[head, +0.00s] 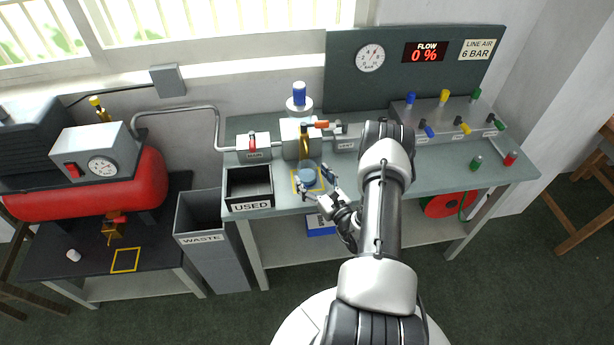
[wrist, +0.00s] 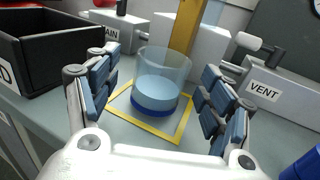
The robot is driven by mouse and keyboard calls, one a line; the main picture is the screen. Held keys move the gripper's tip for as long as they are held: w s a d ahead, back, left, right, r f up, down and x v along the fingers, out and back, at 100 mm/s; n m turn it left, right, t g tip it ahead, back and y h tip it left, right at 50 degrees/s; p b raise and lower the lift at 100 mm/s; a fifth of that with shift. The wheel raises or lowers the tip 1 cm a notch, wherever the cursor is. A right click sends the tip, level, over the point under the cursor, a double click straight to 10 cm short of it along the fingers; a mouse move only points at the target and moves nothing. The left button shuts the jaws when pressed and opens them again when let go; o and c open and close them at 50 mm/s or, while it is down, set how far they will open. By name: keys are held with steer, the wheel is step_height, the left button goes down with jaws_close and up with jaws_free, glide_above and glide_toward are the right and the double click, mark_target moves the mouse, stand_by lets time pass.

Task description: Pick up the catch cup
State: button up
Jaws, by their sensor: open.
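The catch cup (wrist: 160,82) is a clear cup with light blue liquid in its lower part and a dark blue base. It stands upright inside a yellow square outline (wrist: 184,127) on the bench. In the head view the cup (head: 309,178) shows small and blue. My gripper (wrist: 160,100) is open, with one finger on each side of the cup, and a gap shows on both sides. In the head view my gripper (head: 315,181) is at the cup, over the bench's front edge.
A black USED bin (head: 249,188) stands left of the cup. A brass spout (head: 304,142) rises close behind it. The VENT block (wrist: 265,90) is at the right, the MAIN block (wrist: 112,30) behind left. A WASTE bin (head: 207,222) stands left of the bench.

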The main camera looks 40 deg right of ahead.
mark_target(303, 163)
steer(key=w, duration=0.2)
steer(key=w+d+b, duration=0.1)
steer(key=w, duration=0.1)
steer(key=shift+w+r, duration=0.2)
steer(key=shift+w, duration=0.2)
steer(key=c, duration=1.4)
steer(key=shift+r, duration=0.1)
steer(key=shift+r, duration=0.65)
step_height(303, 163, up, 2)
steer(key=shift+r+p, duration=0.2)
steer(key=shift+p, duration=0.55)
steer(key=s+a+p, duration=0.2)
steer(key=s, duration=1.6)
steer(key=shift+a+f+p, duration=0.15)
steer(key=shift+a+p, duration=0.15)
steer(key=shift+a, duration=0.1)
